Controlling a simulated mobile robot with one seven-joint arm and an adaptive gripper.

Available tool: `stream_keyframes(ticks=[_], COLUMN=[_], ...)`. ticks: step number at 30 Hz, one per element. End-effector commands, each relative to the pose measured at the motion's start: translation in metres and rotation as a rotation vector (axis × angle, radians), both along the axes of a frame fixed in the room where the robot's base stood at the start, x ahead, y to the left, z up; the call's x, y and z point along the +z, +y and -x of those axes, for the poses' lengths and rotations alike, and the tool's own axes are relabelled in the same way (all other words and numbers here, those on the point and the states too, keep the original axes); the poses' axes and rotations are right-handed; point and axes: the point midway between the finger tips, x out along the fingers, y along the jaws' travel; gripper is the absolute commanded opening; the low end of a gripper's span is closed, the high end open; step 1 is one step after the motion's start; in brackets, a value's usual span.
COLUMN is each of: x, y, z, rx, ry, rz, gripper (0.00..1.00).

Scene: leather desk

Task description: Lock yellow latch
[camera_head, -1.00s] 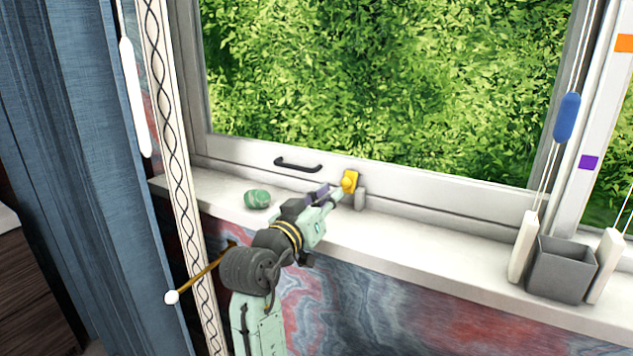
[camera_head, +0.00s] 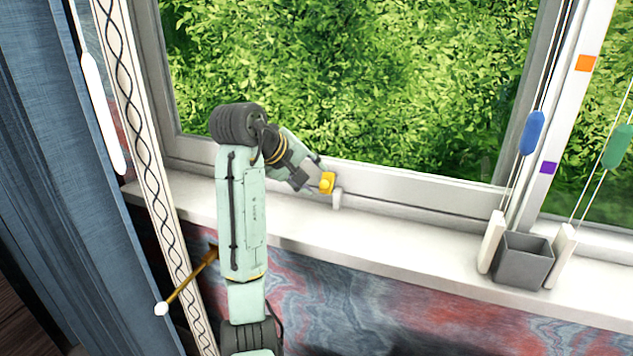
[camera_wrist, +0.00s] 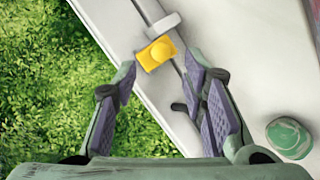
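The yellow latch (camera_head: 327,183) sits on the lower window frame, beside a small light-grey catch (camera_head: 337,200). In the wrist view the yellow latch (camera_wrist: 157,53) has a round knob on a rectangular plate, and the grey catch (camera_wrist: 163,25) lies just beyond it. My gripper (camera_head: 318,182) is at the latch in the head view. In the wrist view my gripper (camera_wrist: 160,75) is open, its two purple-padded fingers apart with nothing held between them. The latch lies just ahead of the fingertips, roughly between them. I cannot tell whether a finger touches it.
A dark window handle (camera_wrist: 180,108) lies near the right finger in the wrist view. A green round object (camera_wrist: 289,137) rests on the white sill (camera_head: 410,245). A grey square cup (camera_head: 524,260) and hanging blind cords are at the right. The middle sill is clear.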

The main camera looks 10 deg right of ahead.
Motion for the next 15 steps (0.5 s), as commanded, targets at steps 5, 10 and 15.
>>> stream_keyframes(ticks=[5, 10, 15], x=[-0.022, -0.036, -0.042], y=[-0.018, -0.029, -0.033], z=[-0.015, -0.024, -0.028], rx=[-0.001, 0.0, 0.0], ry=[0.003, 0.001, -0.001], rz=[-0.002, -0.001, -0.001], gripper=[0.39, 0.39, 0.39])
